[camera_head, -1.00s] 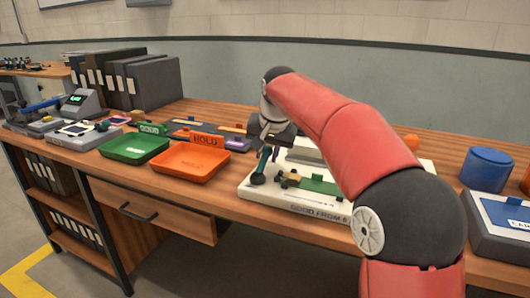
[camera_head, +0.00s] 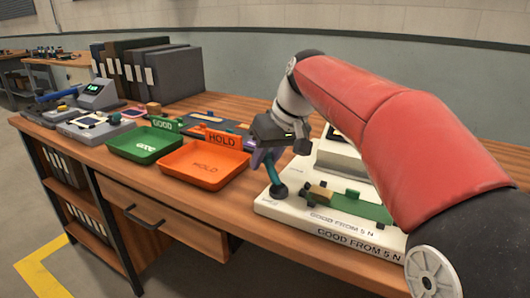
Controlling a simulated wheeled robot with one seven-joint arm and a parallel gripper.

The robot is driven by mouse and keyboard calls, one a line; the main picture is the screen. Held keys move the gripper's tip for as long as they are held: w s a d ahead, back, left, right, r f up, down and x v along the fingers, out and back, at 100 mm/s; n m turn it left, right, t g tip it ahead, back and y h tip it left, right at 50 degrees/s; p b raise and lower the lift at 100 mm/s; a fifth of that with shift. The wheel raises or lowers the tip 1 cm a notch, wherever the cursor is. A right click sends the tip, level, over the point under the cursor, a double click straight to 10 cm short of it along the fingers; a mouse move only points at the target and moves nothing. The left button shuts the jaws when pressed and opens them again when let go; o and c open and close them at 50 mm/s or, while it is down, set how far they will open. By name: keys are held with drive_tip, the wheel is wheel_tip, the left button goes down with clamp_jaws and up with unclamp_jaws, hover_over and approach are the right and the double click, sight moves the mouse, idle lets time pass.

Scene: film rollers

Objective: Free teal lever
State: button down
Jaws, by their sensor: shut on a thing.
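The teal lever (camera_head: 272,172) is a dark teal bar with a round ball end (camera_head: 278,191), at the left edge of a white base (camera_head: 345,236) marked "GOOD FROM 5 N" in the head view. My gripper (camera_head: 269,154) points down over the lever and is shut on its upper part. The bar slants a little, with the ball at its lower end. The exact grip and any joint between the lever and the base are hard to make out.
A green plate with a tan block (camera_head: 318,192) lies on the white base, right of the lever. An orange HOLD tray (camera_head: 205,184) and a green GOOD tray (camera_head: 145,158) stand to the left. My red arm covers the right side.

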drive_tip(key=shift+s+a+n+g+y+p, duration=0.15)
drive_tip(key=shift+s+a+n+g+p, duration=0.1)
drive_tip(key=shift+a+n, duration=0.35)
drive_tip(key=shift+s+a+n+g+y+p, duration=0.15)
drive_tip(key=shift+a+n+g+p, duration=0.1)
drive_tip(key=shift+n, duration=0.55)
drive_tip(key=c, duration=1.2)
unclamp_jaws()
drive_tip(key=shift+o, duration=0.2)
drive_tip(key=p+v, duration=0.1)
drive_tip(key=v, duration=0.6)
drive_tip(key=shift+d+r, duration=0.2)
drive_tip(key=shift+r, duration=0.1)
